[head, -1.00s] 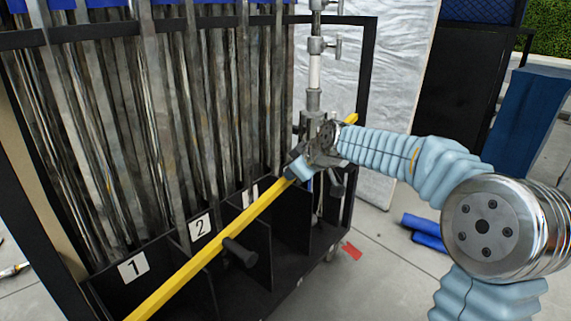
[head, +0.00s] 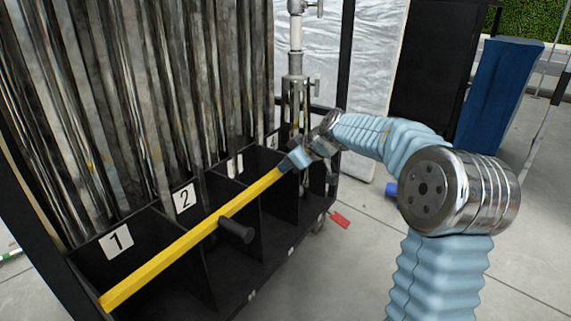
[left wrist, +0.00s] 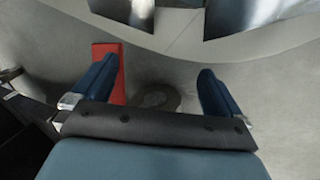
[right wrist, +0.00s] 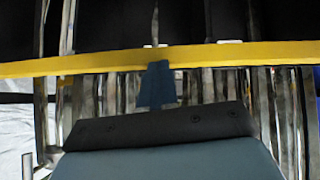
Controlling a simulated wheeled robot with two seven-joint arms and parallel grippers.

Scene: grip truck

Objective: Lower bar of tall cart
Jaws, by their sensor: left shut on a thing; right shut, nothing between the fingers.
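A yellow bar (head: 190,237) slants across the front of the tall black cart (head: 238,285), over its lower compartments and below the number labels. It crosses the right wrist view as a level yellow band (right wrist: 240,55). My right gripper (head: 297,158) is at the bar's right part, with its closed fingers (right wrist: 157,82) against or just in front of the bar. Contact is unclear, and the bar's far end is hidden in the head view. My left gripper (left wrist: 155,75) is out of the head view.
Tall metal poles (head: 110,110) stand in the cart's numbered compartments. A black peg (head: 237,231) sticks out in front. A red piece (head: 340,219) lies by the cart's right corner; a red strip (left wrist: 107,70) shows behind a left finger.

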